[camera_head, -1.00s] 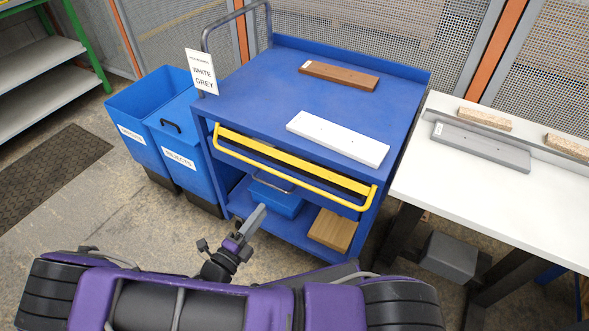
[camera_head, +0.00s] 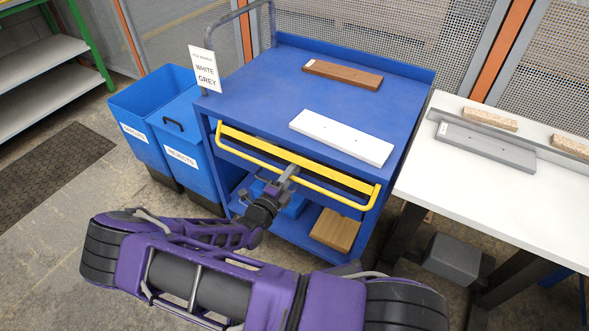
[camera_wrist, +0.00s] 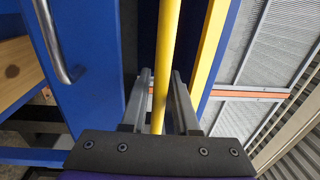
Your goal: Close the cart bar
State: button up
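The cart bar (camera_head: 335,196) is a yellow U-shaped bar standing out from the front of the blue cart (camera_head: 260,95), below its top. A flat yellow strip runs behind it, with a dark gap between. My gripper (camera_head: 290,172) is at the middle of the bar in the head view. In the wrist view the bar (camera_wrist: 166,60) runs between the two fingers of my gripper (camera_wrist: 161,85). The fingers are apart, with a visible gap on the left of the bar. Whether either finger touches the bar is unclear.
A white board (camera_head: 342,136) and a brown board (camera_head: 342,74) lie on the cart top. A wooden block (camera_head: 335,230) is on the lower shelf. Blue bins (camera_head: 180,150) stand at left. A white table (camera_head: 480,200) with a grey board (camera_head: 485,145) is close at right.

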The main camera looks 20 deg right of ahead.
jog(key=shift+w+d, duration=0.25)
grip_shut()
dwell(1.4)
